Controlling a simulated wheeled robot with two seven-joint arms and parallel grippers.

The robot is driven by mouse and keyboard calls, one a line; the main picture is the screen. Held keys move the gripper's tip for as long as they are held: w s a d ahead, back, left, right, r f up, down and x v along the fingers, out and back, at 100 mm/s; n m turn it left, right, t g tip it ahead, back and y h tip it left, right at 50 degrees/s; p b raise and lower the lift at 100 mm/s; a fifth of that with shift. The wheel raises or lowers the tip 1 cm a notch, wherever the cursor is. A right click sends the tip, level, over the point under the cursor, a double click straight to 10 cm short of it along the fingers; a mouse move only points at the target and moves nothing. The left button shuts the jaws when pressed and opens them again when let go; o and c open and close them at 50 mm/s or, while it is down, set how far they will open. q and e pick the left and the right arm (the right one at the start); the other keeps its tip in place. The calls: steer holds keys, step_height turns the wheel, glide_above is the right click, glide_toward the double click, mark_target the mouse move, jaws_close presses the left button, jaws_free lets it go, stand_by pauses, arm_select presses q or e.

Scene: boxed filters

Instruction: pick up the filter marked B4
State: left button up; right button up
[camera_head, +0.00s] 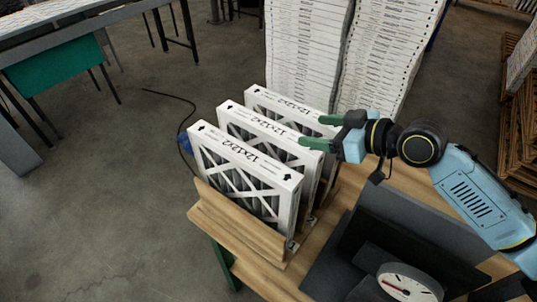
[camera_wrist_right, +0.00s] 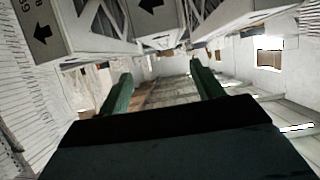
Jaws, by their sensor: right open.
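Three white cardboard-framed filters stand upright in a row: a front one (camera_head: 248,168), a middle one (camera_head: 268,126) and a back one (camera_head: 288,106). Their top edges carry size print and black arrows. I cannot read a B4 mark on any of them. My right gripper (camera_head: 322,132) is open, its green fingers at the right ends of the middle and back filters. In the right wrist view the fingers (camera_wrist_right: 155,88) are spread with nothing clearly held between them, and filter frames (camera_wrist_right: 155,18) show above. Whether they touch a filter is unclear. My left gripper is out of view.
The filters stand in a wooden rack (camera_head: 240,226) on a wooden table. A dark panelled item with a round dial (camera_head: 408,284) sits at the front right. Tall stacks of white boxes (camera_head: 305,45) stand behind. Open floor lies to the left.

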mark_target(275, 129)
steer(key=x, duration=0.2)
steer(key=b+x, duration=0.1)
steer(key=x, duration=0.1)
steer(key=shift+s+a+f, duration=0.1)
steer(key=shift+a+f, duration=0.1)
steer(key=shift+a, duration=0.3)
steer(key=shift+b+x, duration=0.55)
steer(key=shift+x, duration=0.4)
steer(key=b+x, duration=0.2)
steer(key=x, duration=0.2)
steer(key=shift+s+f, duration=0.15)
steer(key=shift+w+a+f, duration=0.1)
steer(key=shift+w+a, duration=0.1)
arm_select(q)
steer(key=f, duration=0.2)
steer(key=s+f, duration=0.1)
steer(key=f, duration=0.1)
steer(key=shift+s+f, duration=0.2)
arm_select(e)
steer(key=c, duration=1.4)
